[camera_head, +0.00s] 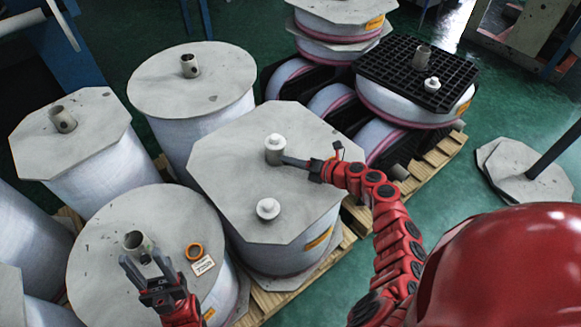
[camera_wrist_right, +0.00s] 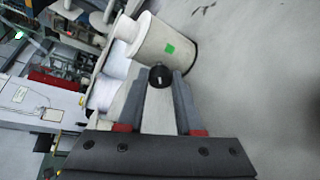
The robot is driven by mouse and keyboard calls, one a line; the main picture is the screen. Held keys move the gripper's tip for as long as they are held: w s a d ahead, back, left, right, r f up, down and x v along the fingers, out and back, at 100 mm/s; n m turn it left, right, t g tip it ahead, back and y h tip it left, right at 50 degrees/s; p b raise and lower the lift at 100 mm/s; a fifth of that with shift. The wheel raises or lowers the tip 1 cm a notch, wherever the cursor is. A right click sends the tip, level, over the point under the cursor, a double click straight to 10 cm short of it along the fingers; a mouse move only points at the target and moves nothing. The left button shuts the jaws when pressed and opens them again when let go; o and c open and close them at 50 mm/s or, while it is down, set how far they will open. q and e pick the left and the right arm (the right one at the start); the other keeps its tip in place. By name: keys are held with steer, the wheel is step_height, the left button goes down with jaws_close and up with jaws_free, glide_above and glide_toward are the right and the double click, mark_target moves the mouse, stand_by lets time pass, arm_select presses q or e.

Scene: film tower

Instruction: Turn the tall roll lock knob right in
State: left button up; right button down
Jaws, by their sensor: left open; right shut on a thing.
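The large roll in the middle carries a grey eight-sided plate (camera_head: 235,190). A grey core with a white-topped lock piece (camera_head: 275,142) stands on it. My right gripper (camera_head: 289,160) reaches in from the right, its fingertips against the side of this piece. In the right wrist view a small round black knob (camera_wrist_right: 160,76) with a light mark sits between the fingertips, in front of a pale cylinder (camera_wrist_right: 166,42) with a green square; the gripper is shut on this knob. My left gripper (camera_head: 146,272) is open and empty above the near-left roll (camera_head: 95,250).
A second white lock piece (camera_head: 268,209) stands on the same plate, nearer to me. Other rolls crowd the left and back.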

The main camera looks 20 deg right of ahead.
steer(key=m+b, duration=0.1)
steer(key=m+y+b, duration=0.1)
steer(key=shift+f+m+y, duration=0.3)
steer(key=shift+f, duration=0.1)
steer(key=shift+m+t+y+b, duration=0.4)
steer(key=shift+m+y+b, duration=0.2)
steer(key=shift+m+b, duration=0.5)
steer(key=c, duration=0.6)
jaws_free()
steer(key=shift+r, duration=0.1)
steer(key=b+v, duration=0.1)
steer(key=v, duration=1.6)
steer(key=shift+s+d, duration=0.15)
steer(key=shift+s, duration=0.05)
